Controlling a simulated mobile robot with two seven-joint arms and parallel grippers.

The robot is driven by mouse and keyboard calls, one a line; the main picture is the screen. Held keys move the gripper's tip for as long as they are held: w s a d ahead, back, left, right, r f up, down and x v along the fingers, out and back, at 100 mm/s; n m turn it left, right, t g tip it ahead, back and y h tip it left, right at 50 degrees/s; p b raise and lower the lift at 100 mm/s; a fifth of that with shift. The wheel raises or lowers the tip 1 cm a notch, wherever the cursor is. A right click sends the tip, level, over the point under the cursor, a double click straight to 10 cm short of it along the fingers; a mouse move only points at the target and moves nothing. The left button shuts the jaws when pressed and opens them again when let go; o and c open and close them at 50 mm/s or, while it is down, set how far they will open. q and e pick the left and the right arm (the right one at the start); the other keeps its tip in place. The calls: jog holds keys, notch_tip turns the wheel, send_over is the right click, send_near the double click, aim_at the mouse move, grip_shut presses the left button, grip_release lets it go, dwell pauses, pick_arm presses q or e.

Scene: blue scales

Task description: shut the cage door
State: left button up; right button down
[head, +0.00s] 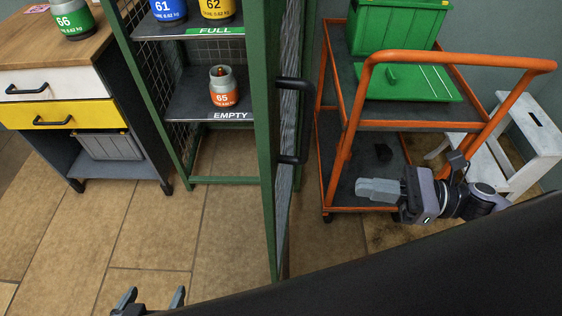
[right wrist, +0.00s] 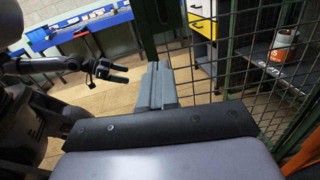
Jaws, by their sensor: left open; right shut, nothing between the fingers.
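The cage door (head: 270,150) is a green-framed mesh panel. It stands open, seen nearly edge-on in the head view, with a black bar handle (head: 295,120) on its right side. The cage's shelves (head: 190,108) show to its left. My right gripper (head: 362,189) is shut and empty, right of the door, fingers pointing left toward it, apart from it in the picture. In the right wrist view the shut fingers (right wrist: 157,85) are in front of the green frame and mesh (right wrist: 270,75). My left gripper (head: 150,298) is open at the bottom left, partly cut off.
An orange cart (head: 345,130) with a green crate (head: 400,28) stands right of the door, close to my right arm. A white step stool (head: 530,130) is behind it. A jar marked 65 (head: 223,88) is on the EMPTY shelf. Floor left of the door is clear.

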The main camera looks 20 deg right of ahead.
jog(key=p+x, duration=0.3)
jog(key=x, duration=1.1)
jog(key=shift+s+n, duration=0.2)
jog(key=shift+n, duration=0.2)
jog(key=shift+a, duration=0.15)
